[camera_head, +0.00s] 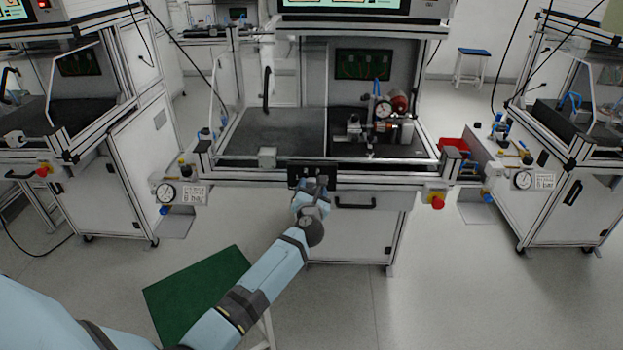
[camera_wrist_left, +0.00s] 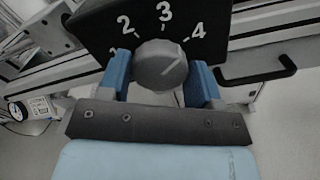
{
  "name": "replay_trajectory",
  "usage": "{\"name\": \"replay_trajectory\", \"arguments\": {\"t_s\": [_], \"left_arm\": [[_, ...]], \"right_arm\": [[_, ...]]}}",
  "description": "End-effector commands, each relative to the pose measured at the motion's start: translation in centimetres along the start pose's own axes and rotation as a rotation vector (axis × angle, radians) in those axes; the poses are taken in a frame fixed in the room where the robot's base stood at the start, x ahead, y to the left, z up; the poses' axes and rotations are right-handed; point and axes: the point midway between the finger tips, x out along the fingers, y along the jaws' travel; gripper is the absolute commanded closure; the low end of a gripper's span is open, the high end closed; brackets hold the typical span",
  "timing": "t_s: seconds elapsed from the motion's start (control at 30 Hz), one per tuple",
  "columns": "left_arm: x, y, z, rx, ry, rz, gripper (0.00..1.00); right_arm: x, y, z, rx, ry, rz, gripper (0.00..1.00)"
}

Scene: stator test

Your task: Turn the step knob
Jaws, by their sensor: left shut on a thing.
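The step knob (camera_wrist_left: 160,66) is a round grey knob on a black panel (camera_wrist_left: 100,26) with white numbers 1 to 4 in an arc above it. A light line on the knob's face slants up and right, roughly toward the 4. My left gripper (camera_wrist_left: 160,78) is shut on the knob, with one blue finger on each side of it. In the head view the left gripper (camera_head: 313,186) reaches the black panel (camera_head: 326,170) on the front of the middle station, and hides the knob there. My right gripper is not in view.
A drawer handle (camera_head: 355,205) sits just right of the panel, with a red emergency button (camera_head: 437,202) farther right. A pressure gauge (camera_head: 166,193) is at the left. A green-topped stool (camera_head: 190,290) stands below my left arm. Open floor lies at the lower right.

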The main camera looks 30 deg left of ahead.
Motion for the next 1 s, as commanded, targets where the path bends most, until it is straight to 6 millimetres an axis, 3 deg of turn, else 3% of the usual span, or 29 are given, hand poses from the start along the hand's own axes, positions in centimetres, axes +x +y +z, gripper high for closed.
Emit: {"name": "replay_trajectory", "arguments": {"t_s": [0.03, 0.4, 0.97, 1.0], "left_arm": [[-0.06, 0.15, 0.34, 0.033, 0.004, -0.002, 0.65], [-0.05, -0.05, 0.06, 0.207, 0.002, -0.001, 0.65], [-0.03, -0.13, -0.09, 0.242, 0.0, -0.001, 0.65], [-0.03, -0.12, -0.09, 0.242, 0.0, -0.001, 0.37]], "right_arm": [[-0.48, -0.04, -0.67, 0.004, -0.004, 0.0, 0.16], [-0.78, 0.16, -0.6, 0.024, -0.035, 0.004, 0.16], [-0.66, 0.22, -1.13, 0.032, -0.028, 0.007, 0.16], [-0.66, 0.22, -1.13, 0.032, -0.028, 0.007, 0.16]]}}
